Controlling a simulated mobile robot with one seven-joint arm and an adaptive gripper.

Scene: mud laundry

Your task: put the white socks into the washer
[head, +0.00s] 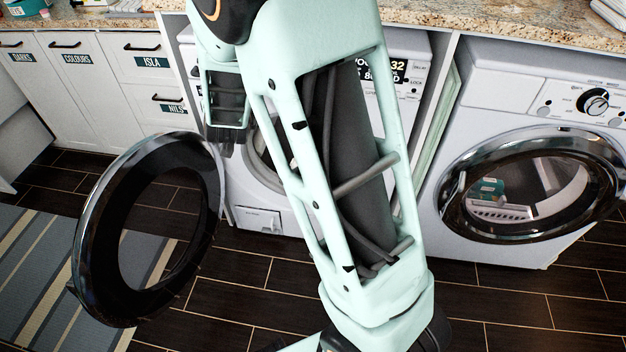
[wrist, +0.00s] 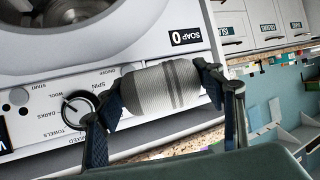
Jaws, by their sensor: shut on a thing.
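My gripper (wrist: 160,95) is shut on the white socks (wrist: 165,88), a rolled, pale bundle with grey stripes, held between its two dark fingers in the wrist view. The socks are in front of the washer's control panel (wrist: 30,120), beside its dial. The washer's round opening (wrist: 85,30) shows at the upper left there. In the head view the washer (head: 240,190) stands behind my arm, which hides much of its front and opening. Its round dark door (head: 90,250) is swung open to the left. The socks cannot be made out in the head view.
A second machine (head: 480,100) with its round door (head: 460,185) closed stands at the right. White labelled drawers (head: 80,85) stand at the left under a granite counter (head: 470,20). A striped rug (head: 40,270) lies on the dark tiled floor (head: 520,300).

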